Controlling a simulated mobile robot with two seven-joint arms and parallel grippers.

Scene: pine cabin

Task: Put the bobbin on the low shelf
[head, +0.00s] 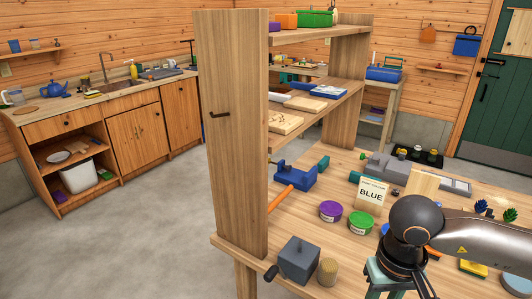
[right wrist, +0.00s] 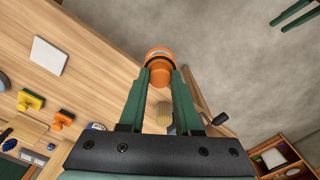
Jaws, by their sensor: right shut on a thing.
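My right gripper (right wrist: 160,78) is shut on an orange round piece (right wrist: 159,56), which I take to be the bobbin. In the head view the right wrist is at the lower right over the bench; the fingertips and the bobbin are hidden there. The low shelf (head: 350,95) is the lower board of the wooden rack, to the left of and beyond my right arm. It holds a pale wooden board (head: 285,122), trays and a blue item.
The rack's tall side panel (head: 232,130) and upper shelf (head: 310,36) bound the low shelf.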

